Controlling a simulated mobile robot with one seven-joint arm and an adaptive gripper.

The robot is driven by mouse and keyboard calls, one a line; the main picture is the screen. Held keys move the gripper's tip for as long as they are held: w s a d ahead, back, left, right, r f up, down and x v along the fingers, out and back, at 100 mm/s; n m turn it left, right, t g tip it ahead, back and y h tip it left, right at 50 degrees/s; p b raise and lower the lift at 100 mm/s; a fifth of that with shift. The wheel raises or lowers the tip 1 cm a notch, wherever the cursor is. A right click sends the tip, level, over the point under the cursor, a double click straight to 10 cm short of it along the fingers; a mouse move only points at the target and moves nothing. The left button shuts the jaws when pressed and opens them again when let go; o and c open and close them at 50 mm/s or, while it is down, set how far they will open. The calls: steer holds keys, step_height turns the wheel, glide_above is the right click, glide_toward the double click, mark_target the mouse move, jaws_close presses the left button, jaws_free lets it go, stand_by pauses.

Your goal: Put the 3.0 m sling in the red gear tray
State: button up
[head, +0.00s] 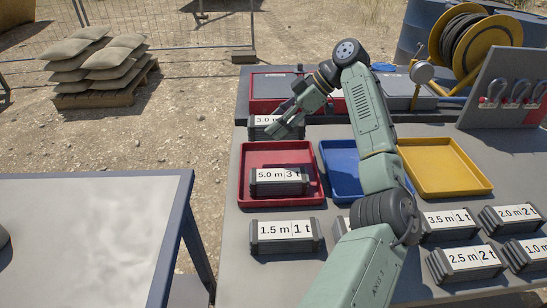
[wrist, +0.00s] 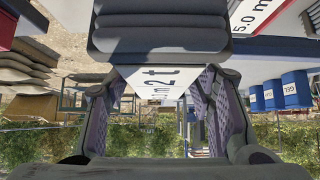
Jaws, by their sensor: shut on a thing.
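The 3.0 m sling (head: 264,121) is a dark block with a white label, behind the back left of the red gear tray in the head view. My gripper (head: 284,127) is shut on it and partly hides it. In the wrist view a white label (wrist: 160,82) reading "m 2 t" shows between the fingers. I cannot tell whether the sling touches the table. The red gear tray (head: 309,195) lies on the table and holds a block labelled 5.0 m 3 t (head: 280,181), which sits across its middle and front.
A blue tray (head: 341,169) and a yellow tray (head: 445,169) lie right of the red one. Grey cases (head: 408,93) and a shackle board (head: 511,92) stand behind. My arm crosses the blue tray.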

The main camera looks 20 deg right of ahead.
steer(key=f+p, duration=0.1)
steer(key=f, duration=0.3)
steer(key=shift+s, duration=0.2)
steer(key=shift+w+f+p, duration=0.1)
steer(key=shift+f+p, duration=0.7)
steer(key=shift+f, duration=1.7)
steer(key=shift+f, duration=0.15)
steer(key=o, duration=1.6)
